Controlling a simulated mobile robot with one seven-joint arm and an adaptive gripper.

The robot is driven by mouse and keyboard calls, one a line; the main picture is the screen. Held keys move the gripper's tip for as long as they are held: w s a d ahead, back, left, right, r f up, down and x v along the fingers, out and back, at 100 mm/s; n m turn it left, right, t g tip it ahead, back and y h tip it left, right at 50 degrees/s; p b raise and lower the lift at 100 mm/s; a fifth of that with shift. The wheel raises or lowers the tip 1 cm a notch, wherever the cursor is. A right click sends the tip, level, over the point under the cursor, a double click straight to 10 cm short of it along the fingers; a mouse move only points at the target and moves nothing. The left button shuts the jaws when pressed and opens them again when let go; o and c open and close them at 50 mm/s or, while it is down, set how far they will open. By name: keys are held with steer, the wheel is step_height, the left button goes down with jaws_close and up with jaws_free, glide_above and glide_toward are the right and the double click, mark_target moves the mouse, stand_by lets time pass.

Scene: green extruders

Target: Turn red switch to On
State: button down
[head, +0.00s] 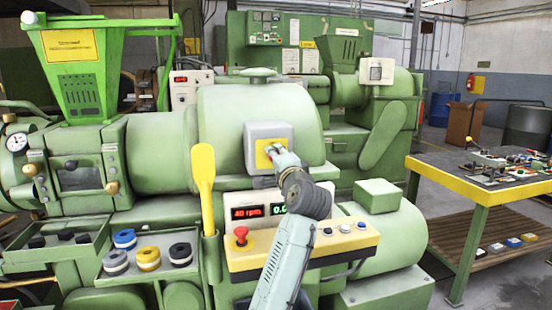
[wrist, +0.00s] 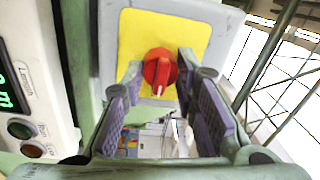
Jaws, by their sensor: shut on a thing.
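The red switch (wrist: 160,70) is a round knob with a raised grip and a white mark that points down in the wrist view. It sits on a yellow plate (wrist: 135,35) on a grey box (head: 256,131) fixed to the green extruder (head: 222,115). On/Off lettering is not readable. My gripper (wrist: 161,68) has its fingertips on either side of the knob and is shut on it. In the head view my gripper (head: 271,149) reaches the yellow plate from below right and hides most of the knob.
A control panel (head: 340,236) with a red emergency button (head: 241,235) and red and green displays is below the box. A yellow paddle-shaped tool (head: 204,175) stands to its left. A yellow-edged table (head: 460,181) is at the right.

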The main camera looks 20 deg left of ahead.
steer(key=c, duration=1.3)
jaws_free()
steer(key=v, duration=1.2)
